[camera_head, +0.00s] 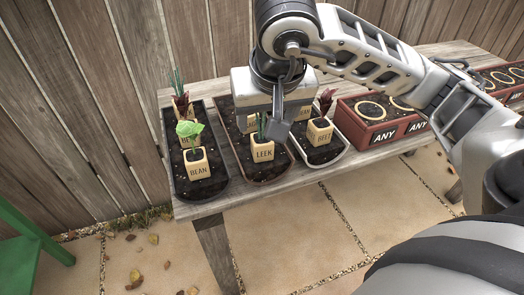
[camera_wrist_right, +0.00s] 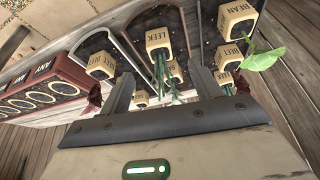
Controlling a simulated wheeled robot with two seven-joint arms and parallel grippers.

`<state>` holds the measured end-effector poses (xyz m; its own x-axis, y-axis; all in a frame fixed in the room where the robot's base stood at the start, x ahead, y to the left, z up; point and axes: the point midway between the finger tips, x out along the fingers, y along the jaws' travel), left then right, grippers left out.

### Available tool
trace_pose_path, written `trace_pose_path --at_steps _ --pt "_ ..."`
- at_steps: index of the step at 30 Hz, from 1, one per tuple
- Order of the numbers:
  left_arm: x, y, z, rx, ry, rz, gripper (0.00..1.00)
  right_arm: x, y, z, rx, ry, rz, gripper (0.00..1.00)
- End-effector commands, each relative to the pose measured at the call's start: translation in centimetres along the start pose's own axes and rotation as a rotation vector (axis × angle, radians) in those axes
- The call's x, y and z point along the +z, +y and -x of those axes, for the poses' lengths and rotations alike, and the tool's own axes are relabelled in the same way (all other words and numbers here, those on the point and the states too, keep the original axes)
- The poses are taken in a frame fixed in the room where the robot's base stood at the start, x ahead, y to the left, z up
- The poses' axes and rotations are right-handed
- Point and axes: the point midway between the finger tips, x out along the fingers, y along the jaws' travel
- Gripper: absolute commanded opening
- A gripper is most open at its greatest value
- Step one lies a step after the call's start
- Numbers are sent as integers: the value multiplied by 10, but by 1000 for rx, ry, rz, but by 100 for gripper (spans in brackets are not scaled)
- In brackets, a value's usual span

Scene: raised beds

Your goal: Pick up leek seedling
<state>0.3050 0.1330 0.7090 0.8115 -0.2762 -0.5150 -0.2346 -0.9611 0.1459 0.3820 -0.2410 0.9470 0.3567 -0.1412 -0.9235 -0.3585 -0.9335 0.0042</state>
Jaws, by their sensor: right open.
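A leek seedling in a cream block pot labelled LEEK (camera_head: 263,151) stands upright at the front of the middle dark tray. My right gripper (camera_head: 271,126) is over it, pointing down, with its fingers at the leaves; its body hides part of the tray behind. In the right wrist view the fingers are spread apart (camera_wrist_right: 161,72), and the LEEK pot (camera_wrist_right: 158,40) shows beyond them with its green leaves reaching back between them. I cannot tell whether a finger touches the leaves. Another LEEK pot (camera_wrist_right: 222,78) is beside the right finger. My left gripper is not in view.
A BEAN pot (camera_head: 198,170) with broad leaves stands in the left tray (camera_head: 213,192). A BEET pot (camera_head: 319,133) stands in the right tray (camera_head: 328,155), close to the gripper. Red boxes marked ANY (camera_head: 371,137) with yellow rings lie further right. A wooden fence is behind.

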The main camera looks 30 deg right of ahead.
Motion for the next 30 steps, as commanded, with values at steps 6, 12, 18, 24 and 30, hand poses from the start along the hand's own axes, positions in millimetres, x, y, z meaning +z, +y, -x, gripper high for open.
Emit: trace_pose_path --at_steps 6,12,18,24,30 --pt "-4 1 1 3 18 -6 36 1 0 -44 0 -5 -3 64" --pt "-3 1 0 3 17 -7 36 0 0 -60 -2 -2 -2 64" --pt "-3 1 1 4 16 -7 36 -1 2 -84 0 -6 -3 64" --pt "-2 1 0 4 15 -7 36 -2 1 -108 -3 -4 -1 64" --pt "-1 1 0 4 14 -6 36 -2 1 -111 -5 -1 0 64"
